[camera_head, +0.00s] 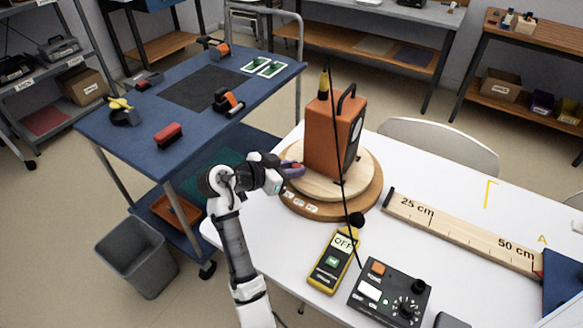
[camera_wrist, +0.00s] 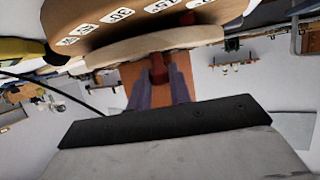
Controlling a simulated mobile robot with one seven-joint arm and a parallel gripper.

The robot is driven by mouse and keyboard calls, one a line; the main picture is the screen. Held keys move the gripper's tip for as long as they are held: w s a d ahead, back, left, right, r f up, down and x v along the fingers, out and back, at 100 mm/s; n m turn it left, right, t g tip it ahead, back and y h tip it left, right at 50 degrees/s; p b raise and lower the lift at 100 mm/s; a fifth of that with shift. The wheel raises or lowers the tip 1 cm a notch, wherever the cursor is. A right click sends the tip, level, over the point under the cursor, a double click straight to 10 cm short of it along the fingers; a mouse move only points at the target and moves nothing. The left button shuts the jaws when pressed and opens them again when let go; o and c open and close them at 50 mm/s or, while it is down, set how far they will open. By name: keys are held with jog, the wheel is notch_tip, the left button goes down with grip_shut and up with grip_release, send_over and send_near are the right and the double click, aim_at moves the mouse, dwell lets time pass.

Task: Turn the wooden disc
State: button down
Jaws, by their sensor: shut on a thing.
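The pale wooden disc (camera_head: 316,184) lies on a wider, darker round wooden base (camera_head: 350,208) with white number labels on its front rim. An orange speaker (camera_head: 324,135) with a black top handle stands on the disc. My gripper (camera_head: 291,168) is at the disc's left edge. In the wrist view, the disc (camera_wrist: 155,46) and the labelled base appear upside down. There my gripper's purple fingers (camera_wrist: 158,84) are shut on a dark red peg (camera_wrist: 158,67) by the disc's edge. How the peg joins the disc is hidden.
A yellow meter (camera_head: 333,262) reading OFF and a black control box (camera_head: 390,293) sit in front on the white table. A marked wooden ruler (camera_head: 465,235) lies to the right. A thin black stand and cable cross before the speaker. A blue cart (camera_head: 180,155) stands left.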

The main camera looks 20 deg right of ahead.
aim_at(299, 185)
jog(key=shift+s+d+n+t+y, duration=0.25)
jog(key=shift+s+n+t+y, duration=0.1)
jog(key=shift+s+n+t, duration=0.4)
jog(key=shift+s+d+n+t+y, duration=0.2)
jog(key=shift+s+n+t+y, duration=0.15)
jog(key=shift+s+n+t, duration=0.35)
jog(key=c, duration=1.3)
grip_release()
jog(key=shift+a, duration=0.1)
jog(key=b+v, duration=0.1)
jog(key=v, duration=1.2)
jog(key=shift+s+a+r+b, duration=0.1)
jog(key=shift+s+a+b, duration=0.15)
jog(key=shift+b, duration=0.1)
